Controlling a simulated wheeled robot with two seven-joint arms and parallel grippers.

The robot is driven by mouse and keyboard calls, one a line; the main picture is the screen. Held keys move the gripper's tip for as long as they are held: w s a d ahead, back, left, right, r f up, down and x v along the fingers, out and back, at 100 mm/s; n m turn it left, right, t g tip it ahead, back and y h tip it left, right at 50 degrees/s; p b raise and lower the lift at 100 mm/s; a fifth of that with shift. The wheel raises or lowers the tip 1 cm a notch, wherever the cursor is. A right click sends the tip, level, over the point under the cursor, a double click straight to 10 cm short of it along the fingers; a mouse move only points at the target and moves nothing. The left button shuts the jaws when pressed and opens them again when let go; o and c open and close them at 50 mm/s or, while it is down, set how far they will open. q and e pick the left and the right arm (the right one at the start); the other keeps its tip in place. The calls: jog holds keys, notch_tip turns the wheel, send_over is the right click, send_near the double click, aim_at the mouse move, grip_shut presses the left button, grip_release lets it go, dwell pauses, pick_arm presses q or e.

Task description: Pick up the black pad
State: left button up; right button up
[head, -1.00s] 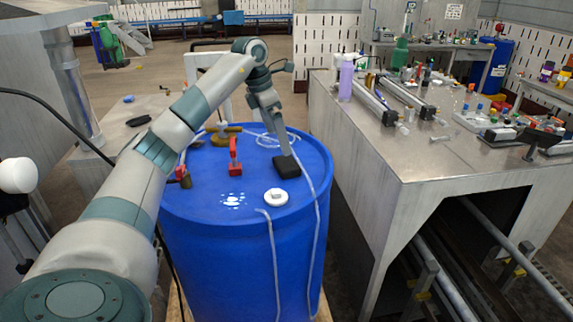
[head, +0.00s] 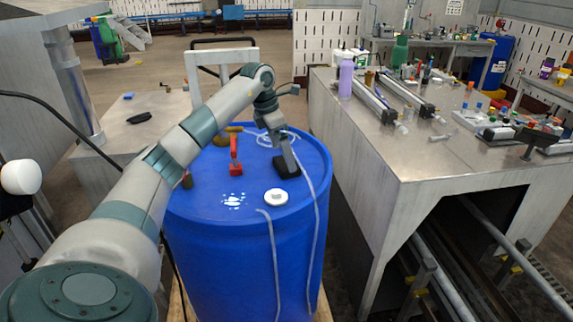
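The black pad (head: 287,168) is a small dark block on top of the blue drum (head: 247,252), toward its right side. My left arm comes in from the left and bends down over the drum. My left gripper (head: 287,158) points down and its tip meets the pad's top. The fingers are too small and partly hidden by the pad, so I cannot tell whether they are open or closed around it. The pad appears to lie on the drum lid. My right gripper is not in view.
A red-handled valve (head: 235,165), a white cap (head: 276,197) and a clear hose (head: 273,258) are on the drum. A metal bench (head: 430,160) with bottles and cylinders stands at right. A low table (head: 118,140) with a dark flat item (head: 139,118) is at left.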

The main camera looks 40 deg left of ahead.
pick_arm(q)
jog(key=shift+p+x, duration=0.55)
jog(key=shift+x, duration=1.15)
jog(key=shift+a, duration=0.1)
jog(key=c, duration=1.1)
